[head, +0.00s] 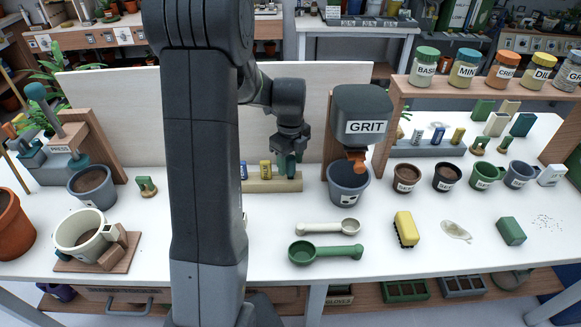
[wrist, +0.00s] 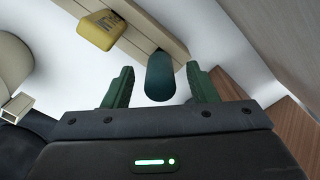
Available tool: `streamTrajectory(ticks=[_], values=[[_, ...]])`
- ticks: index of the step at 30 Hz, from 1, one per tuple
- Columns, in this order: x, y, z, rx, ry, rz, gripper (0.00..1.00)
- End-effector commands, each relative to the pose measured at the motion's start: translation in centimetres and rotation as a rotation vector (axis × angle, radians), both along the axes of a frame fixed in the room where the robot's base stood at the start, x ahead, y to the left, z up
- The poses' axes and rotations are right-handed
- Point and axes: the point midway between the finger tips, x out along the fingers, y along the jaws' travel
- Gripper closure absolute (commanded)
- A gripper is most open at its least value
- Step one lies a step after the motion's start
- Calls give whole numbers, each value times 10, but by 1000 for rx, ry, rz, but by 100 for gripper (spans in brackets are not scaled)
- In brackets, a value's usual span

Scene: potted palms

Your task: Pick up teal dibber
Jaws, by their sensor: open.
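The teal dibber (wrist: 160,76) stands in a beige rack (wrist: 135,38), seen in the wrist view between my two fingers. My gripper (wrist: 160,88) is open, with one green finger on each side of the dibber and a visible gap on both sides. In the head view my gripper (head: 290,150) is over the right end of the rack (head: 262,184), and the dibber (head: 291,167) shows just under it, partly hidden by the fingers.
A yellow item (head: 265,170) stands in the rack left of the dibber. The GRIT dispenser (head: 361,110) with a grey pot (head: 348,190) beneath is close on the right. A pale board (head: 320,85) rises behind. Two scoops (head: 326,253) lie in front.

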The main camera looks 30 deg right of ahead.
Motion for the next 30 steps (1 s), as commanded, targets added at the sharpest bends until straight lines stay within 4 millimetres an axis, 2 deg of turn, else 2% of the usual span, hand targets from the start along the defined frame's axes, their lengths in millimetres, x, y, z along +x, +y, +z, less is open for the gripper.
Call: streamTrajectory(ticks=[4, 11, 15, 18, 30], values=[[0, 0, -11, 0, 0, 0, 48], [0, 0, -12, 0, 0, 0, 50], [0, 0, -12, 0, 0, 0, 77], [0, 0, -12, 0, 0, 0, 94], [0, 0, -5, -1, -1, 0, 94]])
